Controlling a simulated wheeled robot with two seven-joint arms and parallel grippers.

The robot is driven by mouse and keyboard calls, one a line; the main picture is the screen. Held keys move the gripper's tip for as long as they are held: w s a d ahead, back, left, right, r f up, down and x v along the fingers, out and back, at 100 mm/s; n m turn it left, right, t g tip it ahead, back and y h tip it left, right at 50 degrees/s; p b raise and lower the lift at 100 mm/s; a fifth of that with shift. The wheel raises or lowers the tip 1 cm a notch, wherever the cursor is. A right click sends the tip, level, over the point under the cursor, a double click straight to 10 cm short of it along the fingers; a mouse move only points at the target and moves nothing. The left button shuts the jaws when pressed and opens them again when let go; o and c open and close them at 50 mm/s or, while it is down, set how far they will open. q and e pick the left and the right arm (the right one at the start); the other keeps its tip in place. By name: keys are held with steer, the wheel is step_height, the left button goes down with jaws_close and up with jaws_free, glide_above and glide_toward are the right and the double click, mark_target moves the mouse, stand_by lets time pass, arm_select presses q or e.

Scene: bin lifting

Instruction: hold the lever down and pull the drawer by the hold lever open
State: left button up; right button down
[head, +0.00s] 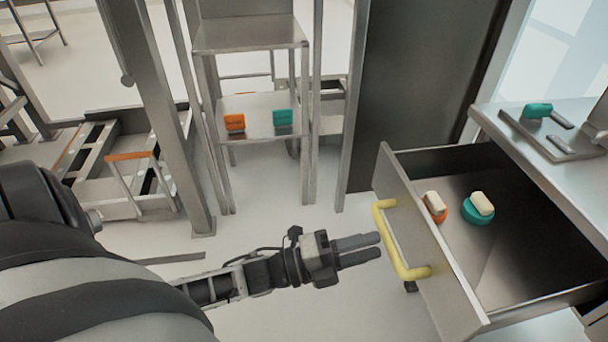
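The drawer (403,212) is pulled well out of the counter at the right. Its yellow handle (391,240) is on the front panel. My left gripper (381,246) is just left of the handle, fingers pointing at it. I cannot make out my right gripper in this view.
In the drawer lie a teal item (475,213) and an orange item (438,214), each with a cream block on top. A rack shelf (258,104) holds orange and teal boxes. A metal post (170,120) stands behind my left arm.

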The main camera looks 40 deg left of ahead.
arm_select(q)
steer(key=v, duration=1.1)
steer(key=shift+s+a, duration=0.25)
arm_select(e)
steer(key=shift+f, duration=0.15)
arm_select(q)
steer(key=shift+f, duration=0.1)
